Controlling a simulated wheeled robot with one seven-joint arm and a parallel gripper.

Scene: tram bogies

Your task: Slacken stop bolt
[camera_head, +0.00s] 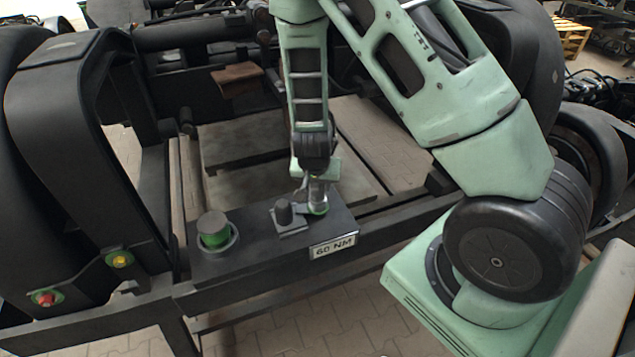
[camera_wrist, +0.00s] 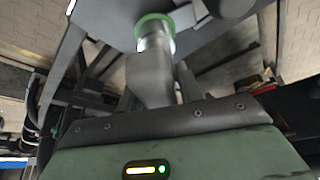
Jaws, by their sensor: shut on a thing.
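The stop bolt appears to be the upright silver cylinder (camera_head: 318,191) with a green ring at its foot, at the right end of a black plate (camera_head: 255,245) marked "60 NM". In the wrist view the silver cylinder (camera_wrist: 156,43) and its green ring show at the top centre. My gripper (camera_head: 305,183) comes down from above and is shut on this cylinder. In the wrist view my gripper (camera_wrist: 152,70) covers part of it. The fingertips' exact contact is too small to tell.
A black peg on a square base (camera_head: 285,214) stands close left of my gripper. A green-banded round knob (camera_head: 213,232) is at the plate's left end. A red button (camera_head: 45,298) and a yellow button (camera_head: 120,260) sit on the left frame. Dark bogie beams surround the plate.

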